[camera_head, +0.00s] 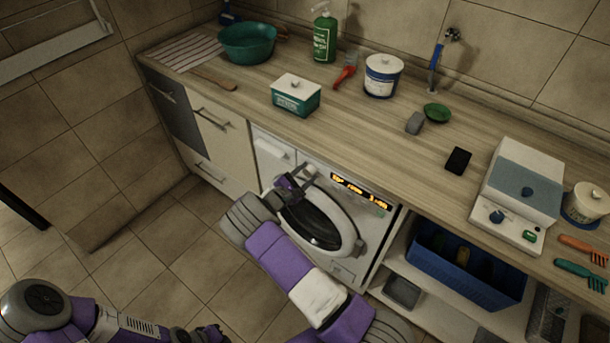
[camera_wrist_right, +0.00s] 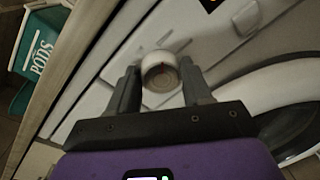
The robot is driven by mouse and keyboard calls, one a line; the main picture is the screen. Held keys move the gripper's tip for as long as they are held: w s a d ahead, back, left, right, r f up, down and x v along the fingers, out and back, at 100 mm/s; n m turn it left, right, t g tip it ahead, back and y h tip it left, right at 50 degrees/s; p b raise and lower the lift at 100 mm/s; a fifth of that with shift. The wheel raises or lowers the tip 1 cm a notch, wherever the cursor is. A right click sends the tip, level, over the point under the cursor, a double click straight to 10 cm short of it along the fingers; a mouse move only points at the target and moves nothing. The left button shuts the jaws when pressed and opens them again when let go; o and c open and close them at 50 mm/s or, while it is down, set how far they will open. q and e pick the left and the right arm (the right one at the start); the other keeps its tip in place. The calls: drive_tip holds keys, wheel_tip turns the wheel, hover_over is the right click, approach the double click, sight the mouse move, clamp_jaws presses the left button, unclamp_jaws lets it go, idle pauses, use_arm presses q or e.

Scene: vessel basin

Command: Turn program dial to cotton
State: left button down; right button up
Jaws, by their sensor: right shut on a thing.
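The white washing machine (camera_head: 370,212) stands under the counter, with a round door and a lit orange display (camera_head: 361,190). The program dial (camera_wrist_right: 160,72) is a round, pale knob on its front panel, with a small red mark on its face. My right gripper (camera_head: 302,177) is at the panel, left of the display, and shut on the dial. In the right wrist view, its two dark fingers (camera_wrist_right: 161,88) stand on either side of the dial. In the head view the gripper mostly hides the dial. Dial lettering cannot be read. Part of my left gripper (camera_head: 208,334) shows at the bottom edge; its jaws are unclear.
The wooden counter (camera_head: 340,120) runs above the machine, with a teal pods box (camera_head: 296,94), a green bottle (camera_head: 324,38) and a white tub (camera_head: 383,76). A blue crate (camera_head: 470,285) sits on the shelf at right. The tiled floor at left is clear.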

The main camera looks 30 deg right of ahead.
drive_tip(key=o, duration=1)
drive_tip(key=shift+o, duration=0.2)
drive_tip(key=v, duration=0.7)
drive_tip(key=shift+a+p, duration=0.3)
drive_tip(key=shift+p, duration=0.1)
drive_tip(key=shift+s, duration=0.1)
